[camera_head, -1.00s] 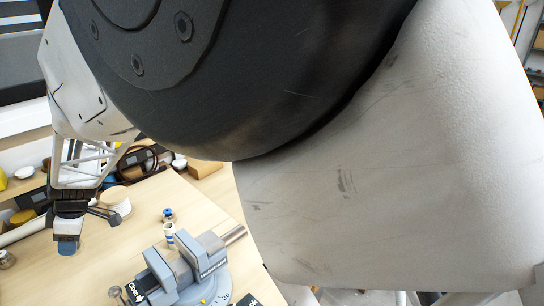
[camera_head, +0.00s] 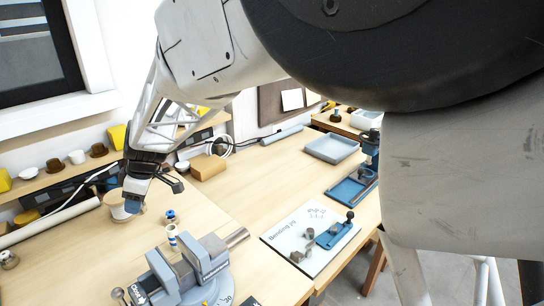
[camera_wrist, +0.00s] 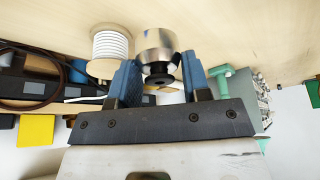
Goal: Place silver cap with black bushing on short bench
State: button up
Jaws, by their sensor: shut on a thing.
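In the wrist view, my gripper (camera_wrist: 160,78) has its two blue fingers shut on a silver cap (camera_wrist: 158,42) with a black bushing (camera_wrist: 159,77). The shiny cap faces away from the gripper, and the bushing sits between the fingertips. In the head view, my gripper (camera_head: 134,196) hangs at the left above the wooden bench, in front of a wire spool; the cap cannot be made out there. Two wooden bench tops show, the left one (camera_head: 75,262) and the right one (camera_head: 262,172). I cannot tell which is the short bench.
The right bench holds a white bending board (camera_head: 300,225), a blue tray (camera_head: 331,148) and a cardboard-coloured block (camera_head: 208,167). Bare wood lies between them.

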jog(key=w+d+m+t+h, duration=0.15)
jog(key=w+d+m, duration=0.4)
jog(key=d, duration=1.85)
jog(key=w+d+m+t, duration=0.2)
jog(key=w+d+m, duration=0.35)
jog(key=d, duration=1.95)
jog(key=shift+n, duration=0.8)
jog(key=f, duration=0.6)
jog(key=w+f, duration=0.1)
jog(key=f, duration=0.3)
jog(key=shift+w, duration=0.15)
send_over(300, 191)
jog(key=d, duration=0.2)
jog(key=shift+s+a+f, duration=0.25)
jog(key=shift+s+f, duration=0.15)
jog(key=shift+f, duration=0.3)
jog(key=shift+f, duration=0.15)
jog(key=shift+f, duration=1.6)
